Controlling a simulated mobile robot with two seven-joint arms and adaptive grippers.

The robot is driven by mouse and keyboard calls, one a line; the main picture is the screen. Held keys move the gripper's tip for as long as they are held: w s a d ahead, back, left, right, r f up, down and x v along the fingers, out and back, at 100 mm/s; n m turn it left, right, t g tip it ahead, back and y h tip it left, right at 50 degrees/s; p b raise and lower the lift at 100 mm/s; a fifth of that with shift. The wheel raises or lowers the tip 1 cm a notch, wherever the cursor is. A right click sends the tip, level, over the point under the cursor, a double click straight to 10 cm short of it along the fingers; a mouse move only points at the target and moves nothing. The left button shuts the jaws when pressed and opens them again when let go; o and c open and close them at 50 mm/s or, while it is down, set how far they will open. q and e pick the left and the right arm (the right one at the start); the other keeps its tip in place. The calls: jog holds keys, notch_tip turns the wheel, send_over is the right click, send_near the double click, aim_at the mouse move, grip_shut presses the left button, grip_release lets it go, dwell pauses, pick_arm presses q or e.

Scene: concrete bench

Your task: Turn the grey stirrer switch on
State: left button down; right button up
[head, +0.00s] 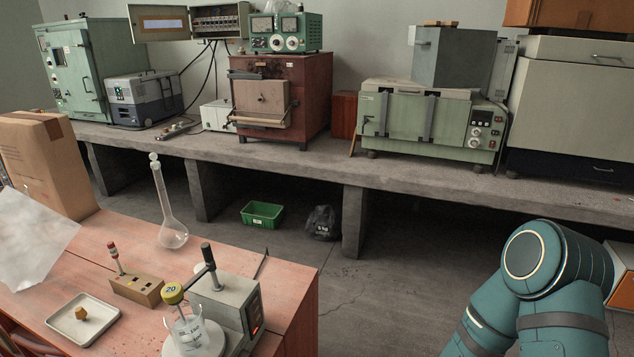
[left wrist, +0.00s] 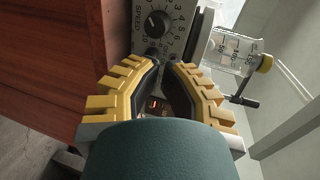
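The grey stirrer (head: 222,300) stands near the right end of the red-brown wooden table, with a reddish glow on its right-hand face. In the left wrist view its pale panel (left wrist: 172,15) carries a black SPEED dial (left wrist: 157,24). A small dark and reddish part (left wrist: 154,103), possibly the switch, shows between my fingers; its position is unclear. My left gripper (left wrist: 165,64) is close in front of the panel, its yellow-backed fingers apart with a narrow empty gap. Contact cannot be told. The left gripper is outside the head view, and my right gripper is not visible.
A tall glass flask (head: 172,225), a small wooden block rack (head: 137,289) and a white tray (head: 83,319) are nearby. The concrete bench (head: 330,163) runs behind.

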pick_arm(q)
jog(key=shift+w+a, duration=0.3)
jog(key=shift+a, duration=0.6)
jog(key=shift+w+a, duration=0.3)
jog(key=shift+a, duration=0.6)
jog(key=shift+f, duration=0.1)
jog(key=shift+w, duration=0.2)
jog(key=shift+w+d+r, duration=0.1)
jog(key=shift+w+r, duration=0.05)
jog(key=shift+r, duration=0.05)
jog(key=shift+w+d+f, duration=0.1)
jog(key=shift+w+d, duration=0.05)
jog(key=shift+w, duration=0.4)
jog(key=shift+p, duration=0.3)
